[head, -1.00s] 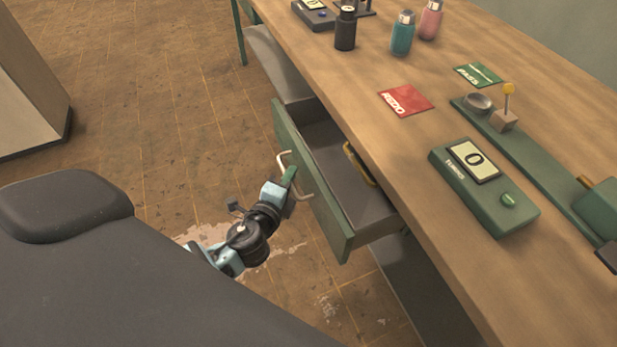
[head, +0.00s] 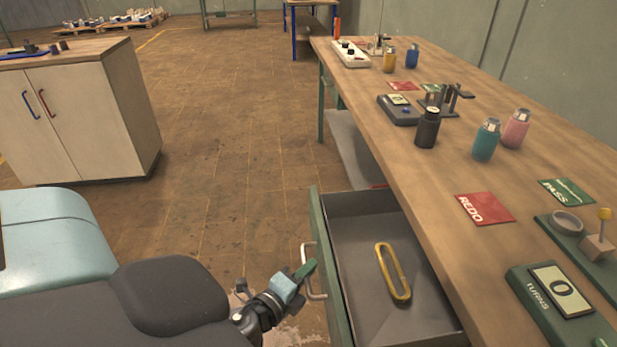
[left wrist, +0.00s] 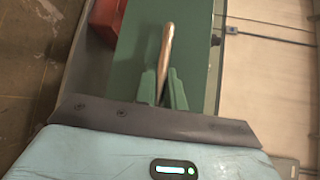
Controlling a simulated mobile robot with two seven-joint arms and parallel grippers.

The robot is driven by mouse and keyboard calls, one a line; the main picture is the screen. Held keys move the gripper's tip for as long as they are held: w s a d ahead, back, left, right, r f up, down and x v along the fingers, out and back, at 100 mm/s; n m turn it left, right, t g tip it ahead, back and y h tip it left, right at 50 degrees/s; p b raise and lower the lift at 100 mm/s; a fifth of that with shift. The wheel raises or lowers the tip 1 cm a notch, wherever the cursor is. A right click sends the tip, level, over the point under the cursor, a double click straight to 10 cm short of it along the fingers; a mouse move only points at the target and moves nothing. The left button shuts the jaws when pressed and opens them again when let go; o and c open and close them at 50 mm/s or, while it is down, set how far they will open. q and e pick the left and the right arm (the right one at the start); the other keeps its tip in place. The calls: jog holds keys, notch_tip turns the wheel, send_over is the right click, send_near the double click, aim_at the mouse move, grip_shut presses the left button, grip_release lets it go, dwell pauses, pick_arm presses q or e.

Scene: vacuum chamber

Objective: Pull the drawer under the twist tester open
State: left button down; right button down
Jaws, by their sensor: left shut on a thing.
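The drawer (head: 352,287) under the bench has a green front and a grey inside, and it stands pulled well out. A yellow oblong ring (head: 392,273) lies on its floor. The drawer's pale bar handle (head: 313,296) is on the green front. My left gripper (head: 306,270) is at the handle, and in the left wrist view its green fingers (left wrist: 162,88) are shut on the handle (left wrist: 166,45). The twist tester (head: 561,303), with a "TURNS" display reading 0, is on the bench above, partly cut off by the frame. My right gripper is not in view.
On the wooden bench (head: 437,172) are a red REDO card (head: 485,209), a green PASS card (head: 566,192) and black, teal and pink bottles. A white cabinet (head: 82,112) stands at left. Floor (head: 235,150) between them is clear.

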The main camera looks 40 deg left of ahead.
pick_arm(q)
jog(key=c, duration=1.8)
grip_release()
jog(key=shift+o, duration=0.2)
jog(key=s+d+r+b, duration=0.1)
jog(key=s, duration=0.6)
jog(key=shift+s, duration=0.35)
